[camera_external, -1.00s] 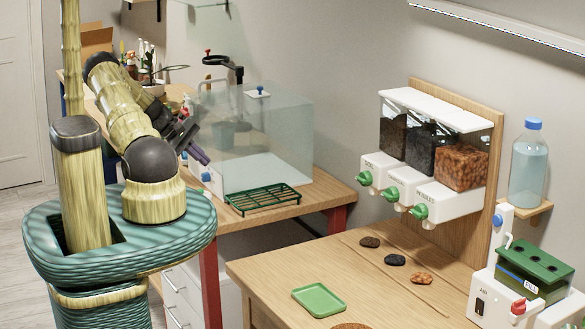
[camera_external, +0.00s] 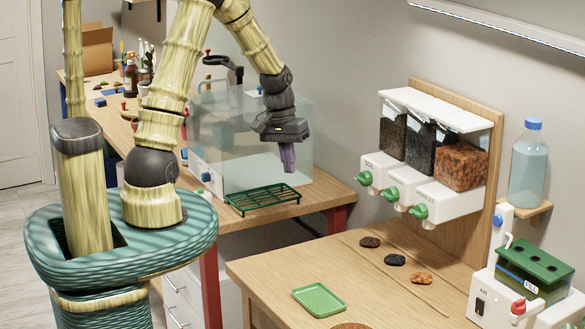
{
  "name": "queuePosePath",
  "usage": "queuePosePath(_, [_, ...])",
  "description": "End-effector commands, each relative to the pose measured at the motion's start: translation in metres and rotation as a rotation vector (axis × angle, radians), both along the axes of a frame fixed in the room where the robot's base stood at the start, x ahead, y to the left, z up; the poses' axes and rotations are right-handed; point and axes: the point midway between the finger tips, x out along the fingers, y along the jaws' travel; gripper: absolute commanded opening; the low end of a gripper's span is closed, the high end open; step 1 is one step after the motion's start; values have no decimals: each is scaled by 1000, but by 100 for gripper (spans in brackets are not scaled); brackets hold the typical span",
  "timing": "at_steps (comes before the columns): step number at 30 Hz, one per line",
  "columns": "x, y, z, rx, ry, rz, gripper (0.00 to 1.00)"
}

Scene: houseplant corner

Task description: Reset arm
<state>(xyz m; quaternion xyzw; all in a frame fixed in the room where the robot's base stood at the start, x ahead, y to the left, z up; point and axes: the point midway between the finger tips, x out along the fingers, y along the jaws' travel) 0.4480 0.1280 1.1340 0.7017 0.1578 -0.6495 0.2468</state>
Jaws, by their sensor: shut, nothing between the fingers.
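My gripper (camera_external: 288,160) is shut and empty, with its purple fingers pointing down. It hangs in the air in front of the clear glass tank (camera_external: 225,150), near the tank's right side in the picture. My arm is raised and bent over, with its upper links at the top of the view. The gripper's exact distance from the tank cannot be told.
A green rack (camera_external: 262,199) lies at the bench's front edge. The nearer wooden table (camera_external: 260,262) holds a green tray (camera_external: 319,299). Dispensers (camera_external: 422,195) and a water bottle (camera_external: 529,165) stand at right. A cardboard box (camera_external: 92,48) and small bottles stand behind left.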

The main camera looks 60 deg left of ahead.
Motion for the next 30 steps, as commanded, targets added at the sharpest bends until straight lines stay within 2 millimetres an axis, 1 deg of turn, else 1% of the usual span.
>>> queuePosePath(1, [-7,-18,7,28,-8,-61,0])
queuePosePath(6, [-33,-63,25,105,-46,-241,0])
queuePosePath(12, [-73,-106,40,170,-106,-442,0])
queuePosePath(15, [-89,-120,44,186,-133,-516,0])
queuePosePath(18, [-99,-127,46,192,-147,-555,0])
queuePosePath(20, [-101,-128,46,195,-150,-564,0])
queuePosePath(30, [-101,-128,46,194,-149,-565,0])
